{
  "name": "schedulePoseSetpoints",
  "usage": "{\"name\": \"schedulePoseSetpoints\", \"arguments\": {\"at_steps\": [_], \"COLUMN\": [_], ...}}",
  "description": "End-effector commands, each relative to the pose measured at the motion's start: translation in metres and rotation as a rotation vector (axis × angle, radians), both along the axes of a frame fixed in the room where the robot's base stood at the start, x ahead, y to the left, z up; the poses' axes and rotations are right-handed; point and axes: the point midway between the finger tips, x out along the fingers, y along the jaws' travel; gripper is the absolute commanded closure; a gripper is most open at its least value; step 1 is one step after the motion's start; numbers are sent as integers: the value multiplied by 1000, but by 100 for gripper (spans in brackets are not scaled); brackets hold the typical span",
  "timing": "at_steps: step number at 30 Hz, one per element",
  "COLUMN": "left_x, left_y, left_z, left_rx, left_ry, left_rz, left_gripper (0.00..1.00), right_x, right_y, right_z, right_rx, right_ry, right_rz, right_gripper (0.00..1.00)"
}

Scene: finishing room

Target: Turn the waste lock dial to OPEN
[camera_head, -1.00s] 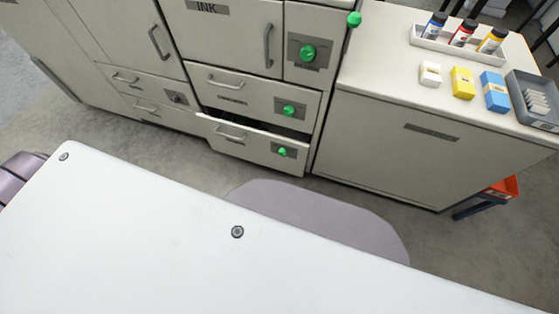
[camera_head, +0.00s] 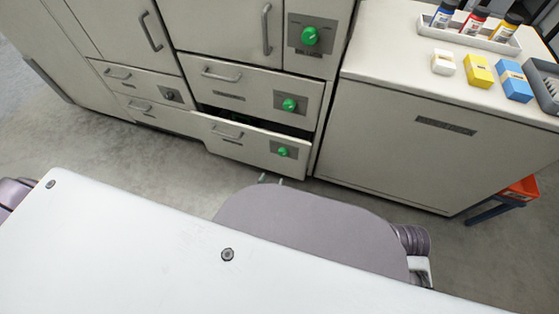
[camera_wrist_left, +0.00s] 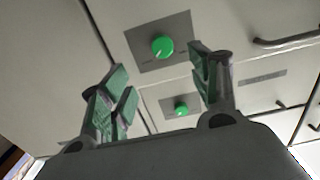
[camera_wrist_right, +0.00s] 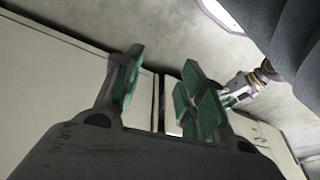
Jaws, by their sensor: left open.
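Green round dials on dark plates are on the cabinet front: an upper one (camera_head: 310,36), a middle drawer one (camera_head: 289,104) and a bottom drawer one (camera_head: 283,151). Their small labels are too blurred to read, so I cannot tell which is the waste lock dial. My left gripper (camera_head: 271,179) shows only as fingertips below the bottom drawer, past my mauve arm. In the left wrist view it is open and empty, with one green dial (camera_wrist_left: 163,47) and another (camera_wrist_left: 181,110) seen beyond and between its fingers. My right gripper (camera_wrist_right: 160,90) is open and empty, facing pale panels.
The bottom drawer (camera_head: 232,143) stands slightly open. A smaller drawer to the left has a dark dial (camera_head: 170,95). A counter (camera_head: 385,50) at right holds a bottle tray (camera_head: 468,36) and small boxes. A white surface (camera_head: 130,240) fills the foreground. Grey floor lies between.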

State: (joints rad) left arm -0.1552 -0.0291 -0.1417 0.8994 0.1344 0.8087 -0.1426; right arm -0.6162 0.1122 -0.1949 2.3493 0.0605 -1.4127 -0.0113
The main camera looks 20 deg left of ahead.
Motion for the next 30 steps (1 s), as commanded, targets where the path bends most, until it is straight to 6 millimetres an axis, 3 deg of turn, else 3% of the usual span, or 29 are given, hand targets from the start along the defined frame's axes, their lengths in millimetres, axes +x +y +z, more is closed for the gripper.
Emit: {"name": "schedulePoseSetpoints", "arguments": {"at_steps": [20,30], "left_x": [7,37], "left_y": [0,-1], "left_z": [1,0], "left_rx": [-2,-3], "left_ry": [-23,-23], "left_rz": [5,6], "left_gripper": [38,38], "right_x": [-1,-1], "right_y": [0,4], "right_z": [5,9], "right_rx": [4,22], "right_ry": [-6,-33], "right_rz": [1,4], "right_gripper": [60,60]}}
